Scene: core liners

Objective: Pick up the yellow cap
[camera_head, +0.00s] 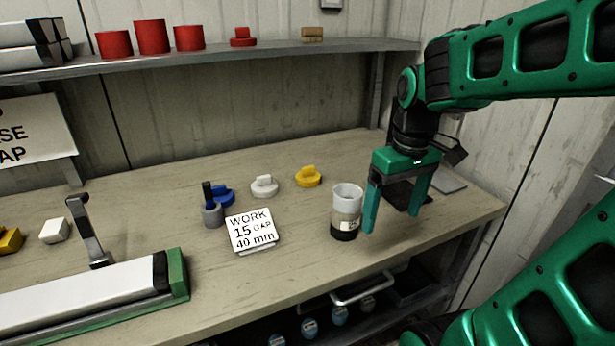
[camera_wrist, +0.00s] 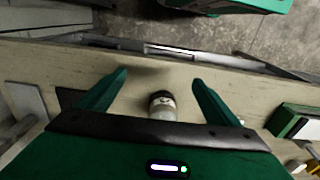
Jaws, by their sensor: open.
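The yellow cap (camera_head: 308,177) sits on the wooden workbench, right of a white cap (camera_head: 264,186) and behind a clear jar with a dark base (camera_head: 346,212). My gripper (camera_head: 391,222) is open and empty, fingers pointing down, to the right of the jar and of the yellow cap. In the wrist view my gripper (camera_wrist: 158,82) shows its two fingers spread, with the jar (camera_wrist: 162,104) appearing between them in the picture. I cannot make out the yellow cap in the wrist view.
A long white-and-green tray (camera_head: 178,275) lies front left. A shelf (camera_head: 250,52) with red caps runs above the bench.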

